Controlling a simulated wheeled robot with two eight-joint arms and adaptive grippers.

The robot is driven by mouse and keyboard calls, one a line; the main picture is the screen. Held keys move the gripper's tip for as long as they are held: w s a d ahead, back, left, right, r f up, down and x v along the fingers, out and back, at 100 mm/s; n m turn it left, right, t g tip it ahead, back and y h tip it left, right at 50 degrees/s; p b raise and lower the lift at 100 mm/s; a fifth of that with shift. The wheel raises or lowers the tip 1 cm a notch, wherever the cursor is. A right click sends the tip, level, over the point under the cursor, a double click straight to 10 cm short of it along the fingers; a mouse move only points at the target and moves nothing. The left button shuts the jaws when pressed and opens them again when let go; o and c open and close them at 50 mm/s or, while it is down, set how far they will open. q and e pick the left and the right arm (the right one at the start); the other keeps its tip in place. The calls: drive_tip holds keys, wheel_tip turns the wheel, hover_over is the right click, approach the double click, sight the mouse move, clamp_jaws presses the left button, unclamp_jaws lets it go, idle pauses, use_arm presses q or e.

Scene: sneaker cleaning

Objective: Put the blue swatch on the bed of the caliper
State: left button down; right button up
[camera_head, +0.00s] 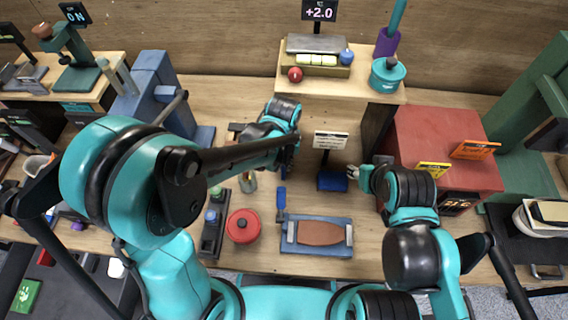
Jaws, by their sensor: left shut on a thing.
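My left arm comes in from the left, and its gripper (287,157) points down over the middle of the bench. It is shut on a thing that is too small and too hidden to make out. I cannot pick out the blue swatch for certain. I also cannot tell for certain which device is the caliper. A green stand (75,55) with a lever and a "0 N" display is at the upper left. My right gripper (354,171) is beside a small blue block (332,180) under a card sign; its jaw opening is unclear.
A blue tray (288,247) holds a brown oval pad near the front edge. A red round pot (242,226) is left of it. A raised wooden shelf (345,86) with a "+2.0" display stands behind. A red box (430,135) is at the right.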

use_arm(q)
drive_tip(key=shift+f, duration=0.15)
drive_tip(key=c, duration=1.6)
unclamp_jaws()
